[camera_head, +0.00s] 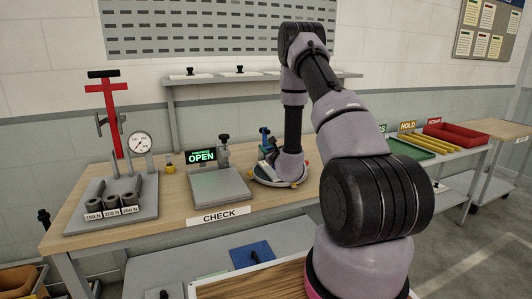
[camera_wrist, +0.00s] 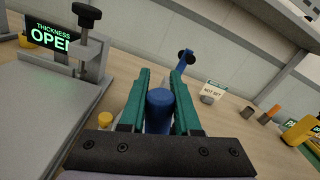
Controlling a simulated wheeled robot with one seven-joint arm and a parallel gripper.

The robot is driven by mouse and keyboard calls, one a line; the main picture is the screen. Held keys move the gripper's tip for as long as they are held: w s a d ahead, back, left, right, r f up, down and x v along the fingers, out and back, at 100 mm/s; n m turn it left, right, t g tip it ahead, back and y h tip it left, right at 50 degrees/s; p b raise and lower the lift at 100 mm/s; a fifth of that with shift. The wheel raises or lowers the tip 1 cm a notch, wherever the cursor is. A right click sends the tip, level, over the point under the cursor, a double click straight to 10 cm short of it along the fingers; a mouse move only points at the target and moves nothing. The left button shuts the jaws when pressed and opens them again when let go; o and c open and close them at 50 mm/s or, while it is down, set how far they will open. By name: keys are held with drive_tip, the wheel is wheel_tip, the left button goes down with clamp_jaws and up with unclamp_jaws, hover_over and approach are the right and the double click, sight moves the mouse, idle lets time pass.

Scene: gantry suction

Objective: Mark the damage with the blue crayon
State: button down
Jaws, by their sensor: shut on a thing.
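A blue, round-ended cylinder (camera_wrist: 158,108), apparently the blue crayon, sits between the two green fingers of my gripper (camera_wrist: 160,80) in the wrist view. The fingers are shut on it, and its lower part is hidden. In the head view my gripper (camera_head: 266,146) is at the back of the bench, over or beside a round grey tray (camera_head: 262,181). It is small and partly covered by my arm there. I cannot make out any damage mark in either view.
Left of the gripper stands a thickness gauge with a flat plate (camera_head: 218,187) and a screen (camera_head: 201,156) reading OPEN. Green (camera_head: 411,148) and red (camera_head: 456,136) trays lie right.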

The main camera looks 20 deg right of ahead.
drive_tip(key=shift+r, duration=2.05)
drive_tip(key=s+a+f, duration=0.3)
drive_tip(key=s+a, duration=0.3)
drive_tip(key=s, duration=0.4)
drive_tip(key=shift+s+a+f+h, duration=0.3)
drive_tip(key=shift+s+a, duration=0.05)
drive_tip(key=shift+s, duration=0.05)
